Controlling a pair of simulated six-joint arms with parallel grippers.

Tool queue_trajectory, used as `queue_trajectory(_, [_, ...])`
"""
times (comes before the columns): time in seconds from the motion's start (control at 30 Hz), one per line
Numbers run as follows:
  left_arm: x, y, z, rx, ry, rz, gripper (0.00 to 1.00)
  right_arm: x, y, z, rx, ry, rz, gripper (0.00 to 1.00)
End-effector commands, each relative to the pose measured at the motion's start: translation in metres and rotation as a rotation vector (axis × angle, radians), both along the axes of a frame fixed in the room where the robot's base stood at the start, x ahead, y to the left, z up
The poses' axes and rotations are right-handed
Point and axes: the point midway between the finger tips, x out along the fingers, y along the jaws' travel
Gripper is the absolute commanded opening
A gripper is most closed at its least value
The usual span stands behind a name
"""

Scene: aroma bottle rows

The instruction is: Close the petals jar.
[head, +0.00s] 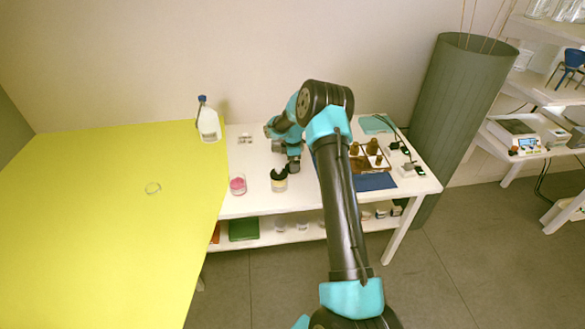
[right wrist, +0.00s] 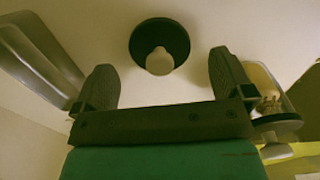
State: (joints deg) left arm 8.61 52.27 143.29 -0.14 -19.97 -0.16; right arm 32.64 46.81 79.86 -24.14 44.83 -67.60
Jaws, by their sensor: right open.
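A small clear jar with pink contents (head: 238,186), likely the petals jar, stands open-topped near the front left of the white table. A second jar with pale yellow contents and a dark part (head: 279,184) stands just right of it. My right gripper (head: 293,165) is low over the table behind that second jar. In the right wrist view the gripper (right wrist: 163,85) is open and empty. A round dark lid with a pale knob (right wrist: 175,35) lies beyond and between its fingertips, apart from them. The lid cannot be made out in the head view. My left gripper is out of view.
A white bottle with a blue cap (head: 208,124) stands at the back left. A brown bottle rack (head: 372,163) and a blue mat (head: 376,182) are to the right of my arm.

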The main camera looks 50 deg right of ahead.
Motion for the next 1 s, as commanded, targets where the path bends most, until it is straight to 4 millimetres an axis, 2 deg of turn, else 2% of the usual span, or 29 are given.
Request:
queue_trajectory(0.1, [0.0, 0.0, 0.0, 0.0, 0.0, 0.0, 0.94, 0.0, 0.0, -0.015, 0.0, 0.001, 0.0, 0.99])
queue_trajectory(0.2, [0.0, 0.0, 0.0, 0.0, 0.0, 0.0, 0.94, 0.0, 0.0, -0.02, -0.001, 0.0, 0.001, 0.99])
queue_trajectory(0.67, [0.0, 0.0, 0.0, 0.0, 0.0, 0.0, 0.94, 0.0, 0.0, -0.02, -0.001, 0.0, 0.0, 0.99])
queue_trajectory(1.0, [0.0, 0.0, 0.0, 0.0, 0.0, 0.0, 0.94, 0.0, 0.0, -0.02, -0.001, 0.0, 0.0, 0.67])
